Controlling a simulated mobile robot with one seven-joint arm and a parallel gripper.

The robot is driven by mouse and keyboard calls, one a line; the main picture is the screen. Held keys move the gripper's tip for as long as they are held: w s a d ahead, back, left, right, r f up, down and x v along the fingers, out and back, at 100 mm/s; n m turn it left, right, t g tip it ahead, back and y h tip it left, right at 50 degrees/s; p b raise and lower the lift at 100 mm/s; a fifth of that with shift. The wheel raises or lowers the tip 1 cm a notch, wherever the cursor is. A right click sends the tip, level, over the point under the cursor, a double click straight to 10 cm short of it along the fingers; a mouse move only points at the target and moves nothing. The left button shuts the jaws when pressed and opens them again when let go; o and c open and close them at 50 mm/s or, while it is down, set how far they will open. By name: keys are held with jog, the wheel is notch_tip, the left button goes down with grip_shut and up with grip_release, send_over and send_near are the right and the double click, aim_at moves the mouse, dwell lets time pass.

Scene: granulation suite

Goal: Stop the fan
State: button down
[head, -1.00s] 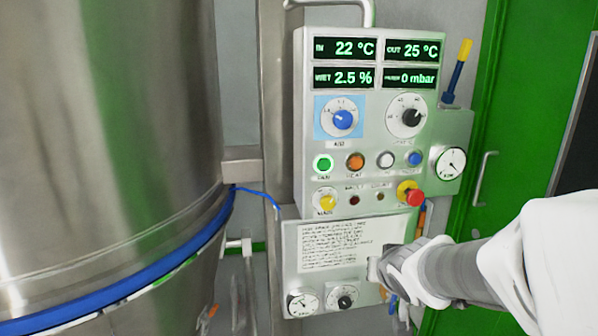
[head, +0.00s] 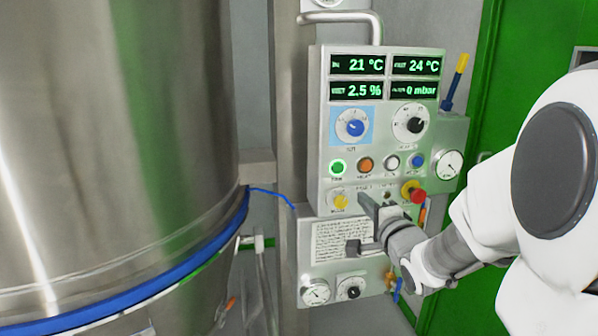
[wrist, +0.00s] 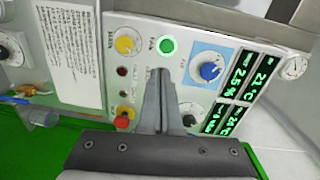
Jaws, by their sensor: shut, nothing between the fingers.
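The fan button (head: 338,167) is a green-lit round button at the left end of the button row on the control panel (head: 322,130). It also shows in the wrist view (wrist: 167,46), still glowing green. My gripper (head: 363,198) is shut and empty, in front of the panel's lower part, below and right of the button in the head view. In the wrist view my fingertips (wrist: 160,73) lie just below the green button, with a small visible gap in the picture. I cannot tell their distance from the panel. My fingers hide part of the button row there.
Orange (head: 365,165), white (head: 391,162) and blue (head: 417,160) buttons sit right of the green one. Below are a yellow knob (head: 339,201) and a red emergency stop (head: 417,195). A large steel vessel (head: 110,130) stands left. A pipe handle (head: 345,17) tops the panel.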

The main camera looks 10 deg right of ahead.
aim_at(339, 169)
jog(key=shift+r+m, duration=0.4)
jog(key=shift+r, duration=0.05)
jog(key=w+b, duration=0.1)
jog(key=w, duration=1.2)
jog(key=shift+w, duration=0.4)
